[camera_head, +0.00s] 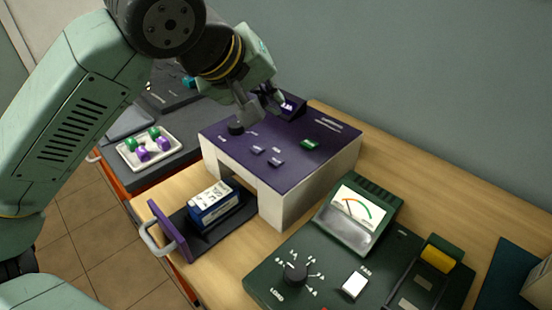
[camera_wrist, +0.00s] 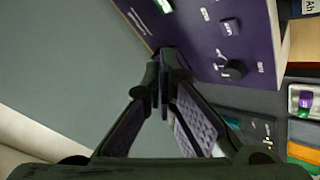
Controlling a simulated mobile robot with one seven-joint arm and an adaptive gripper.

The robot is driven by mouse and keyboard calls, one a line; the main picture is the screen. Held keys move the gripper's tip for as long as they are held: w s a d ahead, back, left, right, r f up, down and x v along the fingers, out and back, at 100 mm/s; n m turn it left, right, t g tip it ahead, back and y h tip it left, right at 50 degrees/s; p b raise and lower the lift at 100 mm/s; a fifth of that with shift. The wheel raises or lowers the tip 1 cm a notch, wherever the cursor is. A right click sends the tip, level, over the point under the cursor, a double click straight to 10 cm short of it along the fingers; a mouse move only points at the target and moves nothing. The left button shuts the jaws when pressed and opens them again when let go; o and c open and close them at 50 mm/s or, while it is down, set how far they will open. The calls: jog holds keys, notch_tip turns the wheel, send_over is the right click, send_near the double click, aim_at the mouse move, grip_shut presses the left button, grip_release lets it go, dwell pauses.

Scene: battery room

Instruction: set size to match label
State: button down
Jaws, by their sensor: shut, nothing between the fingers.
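A charger-like box with a purple top (camera_head: 290,170) and white sides stands on the wooden bench. A dark knob (camera_head: 236,128) sits at its left corner; it also shows in the wrist view (camera_wrist: 233,69). Small purple buttons (camera_head: 276,161) and a green button (camera_head: 310,143) are on the top. A small dark display housing (camera_head: 293,106) stands at its back edge. A blue and white labelled battery (camera_head: 214,204) lies in the pulled-out drawer; its label is too small to read. My gripper (camera_head: 266,98) is shut and empty above the top's back edge, near the display housing.
A green tester (camera_head: 262,283) with a dial gauge (camera_head: 358,212) and a load knob (camera_head: 295,272) stands at the front right. A white tray (camera_head: 128,152) with green and purple pieces sits at left. The open drawer's handle (camera_head: 154,240) juts forward. Bare wood lies behind the box.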

jog(key=shift+m, duration=0.3)
jog(key=shift+f, duration=0.1)
jog(key=b, duration=0.5)
send_over(272, 160)
notch_tip(272, 160, down, 8)
jog(key=shift+f+b, duration=0.25)
jog(key=shift+b, duration=0.15)
jog(key=shift+f, duration=0.15)
dwell(1.0)
jog(key=shift+f+b, duration=0.3)
jog(key=shift+b, duration=0.4)
jog(key=shift+f+b, duration=0.35)
jog(key=shift+b, duration=0.1)
dwell(0.4)
jog(key=shift+r, duration=0.1)
jog(key=shift+r+p, duration=0.3)
jog(key=shift+r, duration=0.4)
